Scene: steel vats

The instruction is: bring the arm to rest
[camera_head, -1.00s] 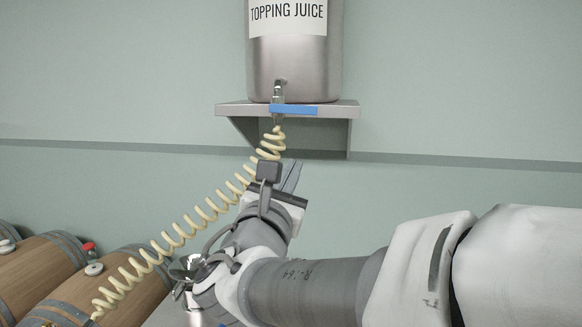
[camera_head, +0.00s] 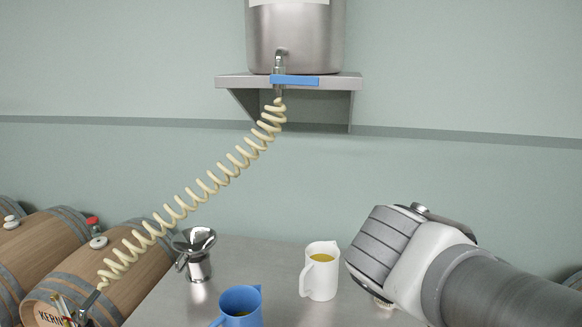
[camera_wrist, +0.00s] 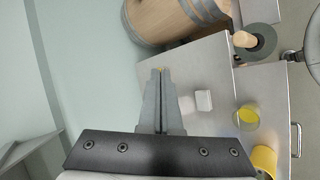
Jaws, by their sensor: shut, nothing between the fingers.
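My gripper shows in the wrist view (camera_wrist: 160,72), its two grey fingers pressed together with nothing between them. It is above or beside the steel table (camera_wrist: 200,65); its exact height cannot be told. In the head view my arm reaches in from the lower right, its wrist end to the right of the white jug. The fingers are not visible there.
A white jug (camera_head: 318,278) with yellow liquid, a blue jug (camera_head: 240,304) and a steel funnel-topped vessel (camera_head: 196,256) stand on the table. A coiled hose (camera_head: 203,190) hangs from the vat (camera_head: 296,40). Barrels (camera_head: 98,268) are at left.

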